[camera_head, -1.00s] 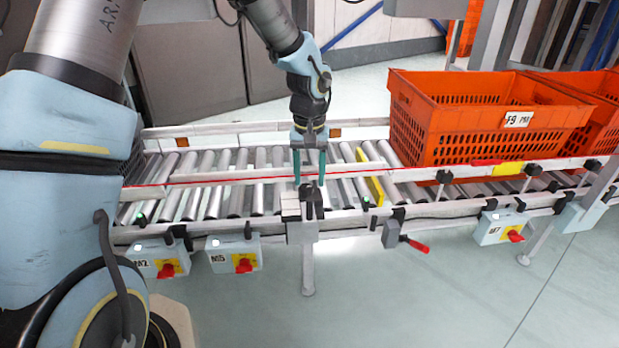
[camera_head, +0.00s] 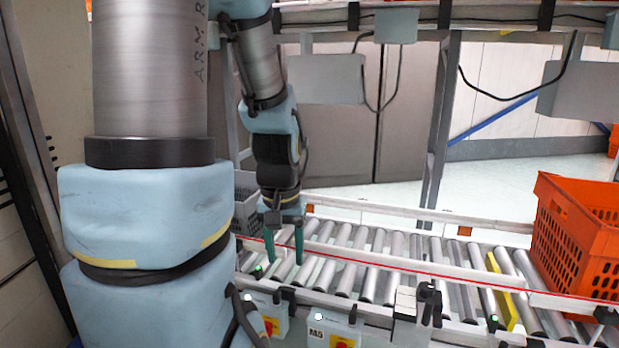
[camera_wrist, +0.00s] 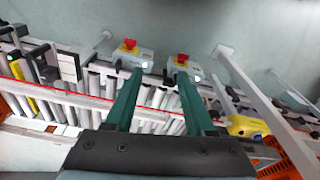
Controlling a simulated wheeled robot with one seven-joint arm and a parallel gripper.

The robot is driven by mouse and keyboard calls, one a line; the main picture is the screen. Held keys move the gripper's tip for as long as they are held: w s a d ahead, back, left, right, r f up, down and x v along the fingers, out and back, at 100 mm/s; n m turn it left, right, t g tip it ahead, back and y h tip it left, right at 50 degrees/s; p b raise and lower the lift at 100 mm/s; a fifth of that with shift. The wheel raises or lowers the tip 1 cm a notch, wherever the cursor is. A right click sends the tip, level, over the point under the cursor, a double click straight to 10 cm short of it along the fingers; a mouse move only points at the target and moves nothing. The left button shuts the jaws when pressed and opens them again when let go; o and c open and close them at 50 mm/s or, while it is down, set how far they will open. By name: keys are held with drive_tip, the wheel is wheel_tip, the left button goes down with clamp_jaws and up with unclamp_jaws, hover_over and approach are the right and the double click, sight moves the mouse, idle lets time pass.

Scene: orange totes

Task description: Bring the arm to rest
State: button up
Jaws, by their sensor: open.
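My gripper (camera_head: 284,246) hangs over the left part of the roller conveyor (camera_head: 345,279) in the head view, pointing down. Its two green fingers stand apart with nothing between them. In the wrist view the same fingers (camera_wrist: 157,98) are spread and empty, with rollers and the conveyor's side rail behind them. From these views I cannot tell whether the fingertips touch the conveyor.
An orange tote (camera_head: 573,240) stands on the conveyor at the right. A yellow bar (camera_head: 505,295) crosses the rollers left of it. A grey crate (camera_head: 247,200) is behind my gripper. Control boxes with red knobs (camera_head: 333,329) hang along the front rail.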

wheel_tip(320, 180, up, 16)
drive_tip(key=s+a+p, duration=0.1)
drive_tip(key=a+p, duration=0.1)
drive_tip(key=p, duration=1.3)
drive_tip(key=shift+s+p, duration=0.2)
drive_tip(key=shift+p, duration=0.2)
drive_tip(key=shift+o, duration=0.3)
idle(0.5)
